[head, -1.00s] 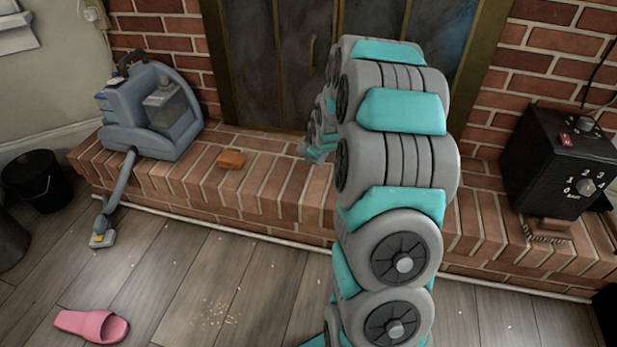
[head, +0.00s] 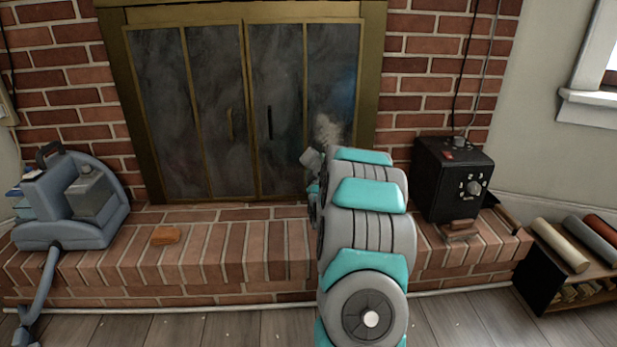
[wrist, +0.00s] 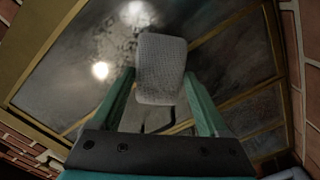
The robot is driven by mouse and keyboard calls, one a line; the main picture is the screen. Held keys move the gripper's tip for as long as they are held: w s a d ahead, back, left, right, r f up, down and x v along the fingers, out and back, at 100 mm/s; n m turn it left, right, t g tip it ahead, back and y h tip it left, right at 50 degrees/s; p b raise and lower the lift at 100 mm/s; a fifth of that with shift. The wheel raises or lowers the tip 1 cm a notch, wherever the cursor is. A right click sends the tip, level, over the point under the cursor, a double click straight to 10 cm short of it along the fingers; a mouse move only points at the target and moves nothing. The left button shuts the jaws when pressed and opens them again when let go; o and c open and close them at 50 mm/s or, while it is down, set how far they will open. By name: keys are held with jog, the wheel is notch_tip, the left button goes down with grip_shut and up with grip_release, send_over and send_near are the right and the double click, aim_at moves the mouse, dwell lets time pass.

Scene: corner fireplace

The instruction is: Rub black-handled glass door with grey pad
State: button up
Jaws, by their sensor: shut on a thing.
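The black-handled glass door (head: 284,80) is the right door of the fireplace, with sooty, hazy panes and a black handle (head: 270,122) near its left edge. A pale smudge (head: 328,130) shows low on its right pane. My gripper (wrist: 160,88) is shut on the grey pad (wrist: 160,68), a rounded, textured block between its teal fingers. In the wrist view the pad is in front of the dark glass (wrist: 118,48); I cannot tell whether it touches. In the head view my arm hides most of the gripper, low before the right pane.
The left glass door (head: 173,110) has a brass handle. On the brick hearth (head: 240,240) sit a blue-grey cleaning machine (head: 72,205), an orange block (head: 166,235) and a black control box (head: 450,178). A rack of rolls (head: 560,270) stands at the right.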

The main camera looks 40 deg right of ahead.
jog(key=shift+x, duration=3)
jog(key=shift+p+x, duration=0.3)
jog(key=shift+x, duration=0.65)
jog(key=shift+s+d, duration=0.55)
jog(key=shift+d, duration=0.25)
jog(key=shift+s+d, duration=0.55)
jog(key=shift+d, duration=0.25)
jog(key=shift+s+d, duration=0.45)
jog(key=shift+d, duration=0.45)
jog(key=shift+s+d, duration=0.5)
jog(key=shift+d, duration=0.35)
